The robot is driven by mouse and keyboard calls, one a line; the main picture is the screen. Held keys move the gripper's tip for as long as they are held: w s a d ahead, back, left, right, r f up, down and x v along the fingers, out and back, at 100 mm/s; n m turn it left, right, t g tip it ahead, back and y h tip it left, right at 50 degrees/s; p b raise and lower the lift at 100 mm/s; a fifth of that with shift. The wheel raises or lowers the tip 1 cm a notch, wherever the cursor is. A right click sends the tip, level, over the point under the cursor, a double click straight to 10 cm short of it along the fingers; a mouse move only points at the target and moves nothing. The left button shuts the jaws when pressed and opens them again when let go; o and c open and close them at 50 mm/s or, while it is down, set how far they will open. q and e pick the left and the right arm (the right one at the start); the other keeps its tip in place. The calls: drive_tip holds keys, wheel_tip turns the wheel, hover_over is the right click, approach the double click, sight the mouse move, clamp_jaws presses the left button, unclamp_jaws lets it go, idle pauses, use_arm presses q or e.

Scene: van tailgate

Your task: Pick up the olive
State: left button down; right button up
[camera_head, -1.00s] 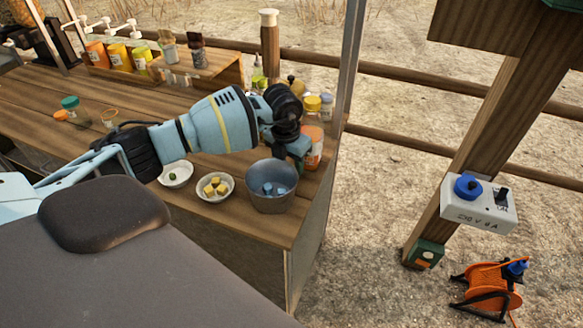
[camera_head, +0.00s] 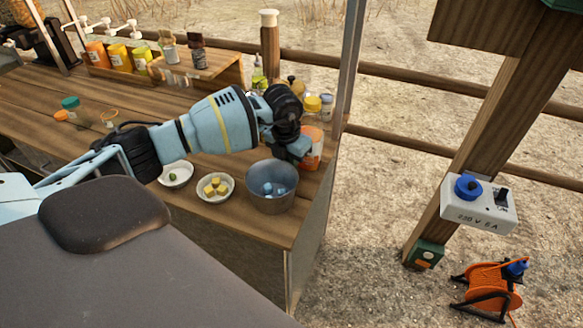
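A small green olive (camera_head: 172,178) lies in a white bowl (camera_head: 187,177) on the wooden counter. My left arm reaches in from the left and passes above the counter behind this bowl. My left gripper (camera_head: 300,155) is to the right of the olive, above the back rim of a metal bucket, well apart from the olive. Its fingers point down and are small and dark, so I cannot tell whether they are open or hold anything. My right gripper is not in view.
A white bowl of yellow cubes (camera_head: 229,194) stands between the olive bowl and the metal bucket (camera_head: 270,205), which holds blue pieces. Jars and bottles (camera_head: 313,104) crowd the counter behind my gripper. An upright post (camera_head: 350,62) stands at the counter's right end.

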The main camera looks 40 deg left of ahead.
use_arm(q)
wheel_tip(320, 180, up, 18)
idle(0.9)
